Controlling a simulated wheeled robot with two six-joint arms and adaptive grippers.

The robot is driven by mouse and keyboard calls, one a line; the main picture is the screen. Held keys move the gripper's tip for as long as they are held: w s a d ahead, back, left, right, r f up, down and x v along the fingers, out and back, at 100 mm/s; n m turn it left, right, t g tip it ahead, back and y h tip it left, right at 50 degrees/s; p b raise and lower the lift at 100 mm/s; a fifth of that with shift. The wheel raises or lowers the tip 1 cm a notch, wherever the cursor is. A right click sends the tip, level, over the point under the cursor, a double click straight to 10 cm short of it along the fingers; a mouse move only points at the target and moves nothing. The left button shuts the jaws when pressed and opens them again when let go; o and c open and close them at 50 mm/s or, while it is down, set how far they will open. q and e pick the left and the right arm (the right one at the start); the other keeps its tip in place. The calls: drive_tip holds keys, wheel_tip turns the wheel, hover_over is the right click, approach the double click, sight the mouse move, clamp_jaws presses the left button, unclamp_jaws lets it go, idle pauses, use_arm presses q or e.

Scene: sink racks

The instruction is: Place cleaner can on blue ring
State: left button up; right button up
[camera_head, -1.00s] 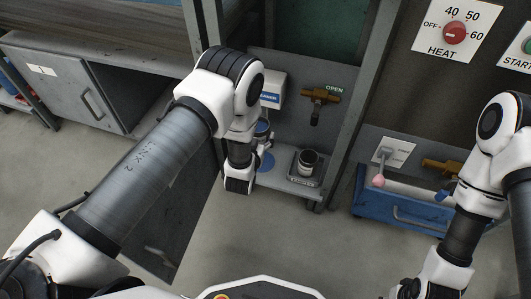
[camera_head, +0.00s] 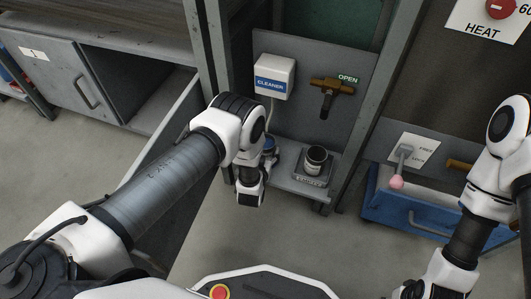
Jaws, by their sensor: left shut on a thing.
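My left gripper (camera_head: 267,163) is at the left part of the low shelf, mostly hidden behind my own wrist. It is shut on a dark can with blue on it (camera_head: 268,146), presumably the cleaner can, of which only the upper part shows. I cannot tell whether this can touches the shelf. The blue ring cannot be made out now; the wrist and can cover that part of the shelf. My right gripper (camera_head: 402,291) is at the bottom edge, partly cut off, far from the shelf; its jaws are unclear.
A dark cup-like container (camera_head: 315,158) stands on a small scale (camera_head: 313,180) to the right. The white CLEANER dispenser (camera_head: 273,77) and a brass valve marked OPEN (camera_head: 331,90) are on the panel above. A blue drawer (camera_head: 415,213) with a pink-knobbed lever (camera_head: 397,182) is further right.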

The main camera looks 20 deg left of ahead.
use_arm(q)
drive_tip(key=o, duration=1.5)
drive_tip(key=shift+f, duration=0.1)
drive_tip(key=shift+o, duration=0.2)
drive_tip(key=shift+r, duration=0.2)
drive_tip(key=s+a+r+g+p, duration=0.2)
drive_tip(key=s+g, duration=0.3)
drive_tip(key=s, duration=0.7)
drive_tip(key=s+a+r+g+h+p, duration=0.1)
drive_tip(key=s+r+g, duration=0.2)
drive_tip(key=s, duration=1)
drive_tip(key=s+a+r+g+p, duration=0.2)
drive_tip(key=s+g, duration=0.4)
drive_tip(key=s, duration=0.6)
drive_tip(key=shift+s+a+r+m+g+h+p, duration=0.15)
drive_tip(key=shift+a+r+m+g+h+p, duration=0.2)
drive_tip(key=shift+r, duration=0.5)
